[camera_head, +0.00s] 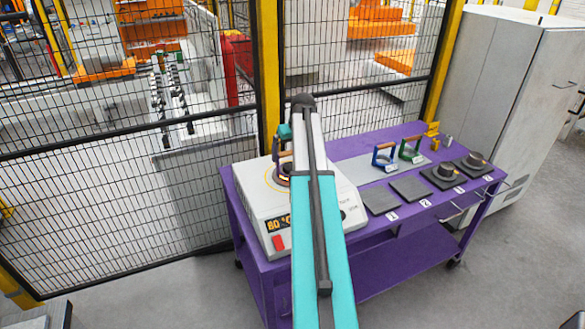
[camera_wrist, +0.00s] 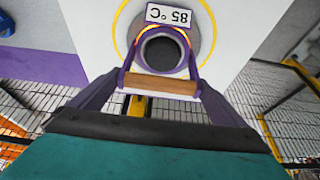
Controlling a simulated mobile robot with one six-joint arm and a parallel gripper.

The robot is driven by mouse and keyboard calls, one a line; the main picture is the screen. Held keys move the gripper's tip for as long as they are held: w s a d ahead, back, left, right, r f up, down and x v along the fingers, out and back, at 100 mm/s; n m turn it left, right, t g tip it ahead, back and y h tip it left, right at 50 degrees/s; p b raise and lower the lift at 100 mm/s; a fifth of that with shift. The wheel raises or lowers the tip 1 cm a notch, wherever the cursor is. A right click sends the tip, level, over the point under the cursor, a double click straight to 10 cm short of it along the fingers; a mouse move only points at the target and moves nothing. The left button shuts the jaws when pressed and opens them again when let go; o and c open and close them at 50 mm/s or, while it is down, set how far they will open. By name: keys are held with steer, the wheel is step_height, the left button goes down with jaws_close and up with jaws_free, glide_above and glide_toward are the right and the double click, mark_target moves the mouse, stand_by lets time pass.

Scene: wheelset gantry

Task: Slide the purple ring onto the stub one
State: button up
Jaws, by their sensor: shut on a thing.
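My gripper (camera_wrist: 162,86) is shut on the ring's handle, with a dark finger at each side. In the head view my arm partly hides the gripper (camera_head: 285,144) and ring. I cannot tell which part is stub one; two dark blocks with short round stubs (camera_head: 446,170) (camera_head: 476,158) stand on the cart's right side.
The purple cart (camera_head: 365,244) also carries flat dark pads (camera_head: 380,201) (camera_head: 410,189) by labels 1 and 2. Mesh fencing (camera_head: 100,190) is behind the cart, and a grey cabinet (camera_head: 500,80) is at right.

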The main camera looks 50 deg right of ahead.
steer(key=shift+r, duration=0.2)
steer(key=shift+r+b, duration=1.6)
steer(key=shift+r, duration=3.25)
steer(key=shift+w+a, duration=0.1)
steer(key=w+a+f+n, duration=0.1)
steer(key=w+a, duration=0.2)
steer(key=a, duration=0.6)
steer(key=w+a+f+y+b, duration=0.1)
steer(key=w+a, duration=0.1)
steer(key=a, duration=0.7)
steer(key=w+a+f+n, duration=0.1)
steer(key=w+a+f, duration=0.15)
steer(key=a, duration=0.75)
steer(key=s+a+f+n+b, duration=0.1)
steer(key=s+a+f+n, duration=0.1)
steer(key=a, duration=2.4)
steer(key=shift+s+f+y, duration=0.15)
steer(key=shift+f+y, duration=0.05)
steer(key=shift+y, duration=0.2)
steer(key=shift+a, duration=0.1)
